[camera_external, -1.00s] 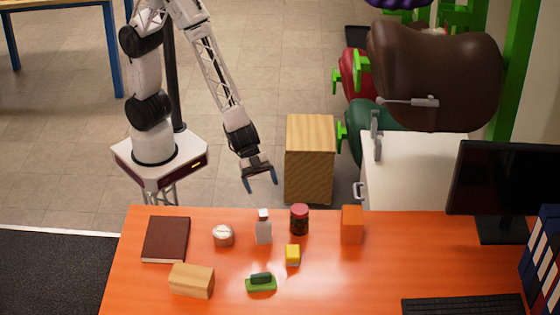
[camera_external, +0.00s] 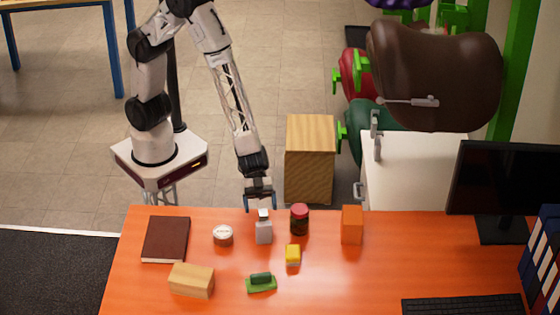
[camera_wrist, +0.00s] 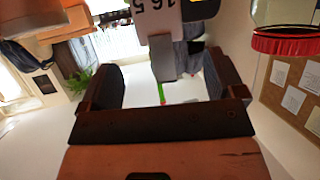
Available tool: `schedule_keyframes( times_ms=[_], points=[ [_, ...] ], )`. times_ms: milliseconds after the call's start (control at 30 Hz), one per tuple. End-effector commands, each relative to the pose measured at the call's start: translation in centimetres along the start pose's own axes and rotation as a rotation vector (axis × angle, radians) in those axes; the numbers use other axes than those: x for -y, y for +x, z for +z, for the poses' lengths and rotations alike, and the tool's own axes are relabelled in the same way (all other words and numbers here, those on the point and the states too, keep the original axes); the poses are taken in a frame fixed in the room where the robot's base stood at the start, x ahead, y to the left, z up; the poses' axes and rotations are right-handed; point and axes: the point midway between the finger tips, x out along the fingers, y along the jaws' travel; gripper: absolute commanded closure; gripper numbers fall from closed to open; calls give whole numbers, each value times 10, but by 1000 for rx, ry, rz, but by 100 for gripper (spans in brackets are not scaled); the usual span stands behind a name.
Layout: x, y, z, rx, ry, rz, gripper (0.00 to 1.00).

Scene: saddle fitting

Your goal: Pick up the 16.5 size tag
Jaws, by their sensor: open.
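The size tag (camera_external: 264,233) is a small pale grey upright piece on the orange desk, left of the red-lidded jar. In the wrist view the tag (camera_wrist: 156,16) shows a white face printed 16.5, with a grey part reaching between my fingers in the picture. My gripper (camera_external: 259,205) is at the desk's far edge, just behind and above the tag. In the wrist view my gripper (camera_wrist: 163,68) is open, one finger on each side of the grey part. I see no contact, and the depth between fingers and tag is unclear.
The dark jar (camera_external: 299,220) stands close right of the tag; its red lid (camera_wrist: 285,42) shows in the wrist view. A round white tin (camera_external: 223,235) is close left. A yellow block (camera_external: 293,256), a green item (camera_external: 261,283) and an orange box (camera_external: 352,225) stand nearby.

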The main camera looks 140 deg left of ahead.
Motion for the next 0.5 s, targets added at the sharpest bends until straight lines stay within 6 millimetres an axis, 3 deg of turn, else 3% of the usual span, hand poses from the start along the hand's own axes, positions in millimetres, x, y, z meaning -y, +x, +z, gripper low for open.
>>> schedule_keyframes(
  times_ms=[300,500],
  points=[
    [0,21,0,0,-1,0,12],
    [0,24,0,0,0,-1,12]
  ],
)
